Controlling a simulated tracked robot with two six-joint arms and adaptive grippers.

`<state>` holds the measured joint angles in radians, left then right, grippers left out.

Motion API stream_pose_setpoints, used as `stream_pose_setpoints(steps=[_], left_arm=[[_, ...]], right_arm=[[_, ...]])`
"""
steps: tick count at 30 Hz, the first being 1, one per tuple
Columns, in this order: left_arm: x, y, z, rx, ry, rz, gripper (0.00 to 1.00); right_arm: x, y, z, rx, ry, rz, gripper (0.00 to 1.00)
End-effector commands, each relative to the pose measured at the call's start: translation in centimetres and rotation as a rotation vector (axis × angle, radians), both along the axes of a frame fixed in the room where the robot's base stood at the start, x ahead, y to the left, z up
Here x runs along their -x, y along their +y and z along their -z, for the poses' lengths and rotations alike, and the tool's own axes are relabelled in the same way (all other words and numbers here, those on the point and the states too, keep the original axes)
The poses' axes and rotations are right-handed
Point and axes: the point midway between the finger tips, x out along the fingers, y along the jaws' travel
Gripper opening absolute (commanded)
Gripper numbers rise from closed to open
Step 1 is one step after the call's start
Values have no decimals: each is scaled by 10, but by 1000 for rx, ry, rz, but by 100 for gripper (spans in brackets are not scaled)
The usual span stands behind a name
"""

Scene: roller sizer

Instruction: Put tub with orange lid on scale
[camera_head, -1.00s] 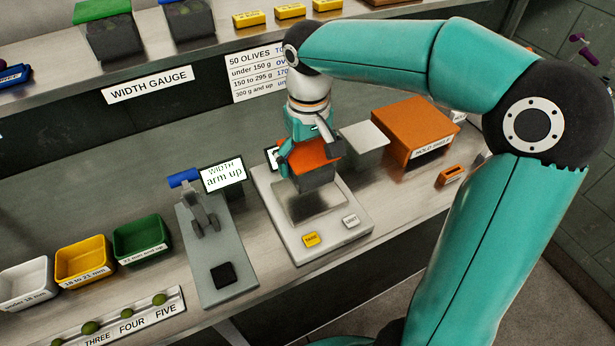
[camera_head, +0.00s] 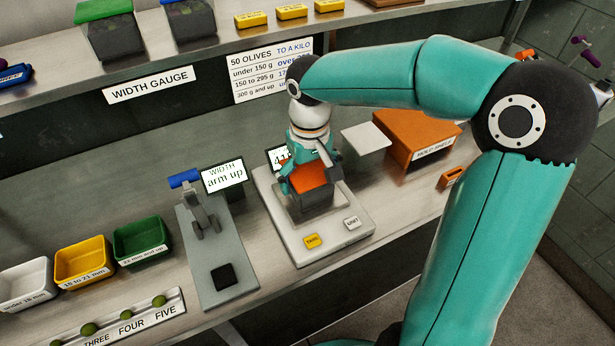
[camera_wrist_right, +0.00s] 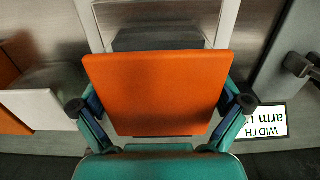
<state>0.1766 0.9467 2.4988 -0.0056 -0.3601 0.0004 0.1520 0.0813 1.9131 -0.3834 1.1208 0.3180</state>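The tub with orange lid (camera_head: 315,201) stands upright on the plate of the scale (camera_head: 332,236). Its dark body shows below the lid, and the lid fills the middle of the right wrist view (camera_wrist_right: 158,90). My right gripper (camera_head: 310,177) comes down over it from above, with one finger at each side of the lid, shut on the tub. The lower finger parts are hidden by the lid in the wrist view. The scale's display (camera_head: 278,156) is partly covered by my gripper, and digits starting with 41 show. My left gripper is not in view.
A width gauge (camera_head: 217,255) stands left of the scale. Green (camera_head: 142,257), yellow (camera_head: 82,279) and white bins stand further left, behind a strip with olives (camera_head: 130,320).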

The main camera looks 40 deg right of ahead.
Motion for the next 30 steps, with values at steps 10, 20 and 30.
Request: stream_pose_setpoints(steps=[10,20,30], left_arm=[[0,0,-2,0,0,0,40],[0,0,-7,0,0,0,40],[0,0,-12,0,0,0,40]], right_arm=[[0,0,-5,1,-2,1,100],[-1,-1,-60,0,-6,1,100],[0,-1,-115,1,-2,1,100]])
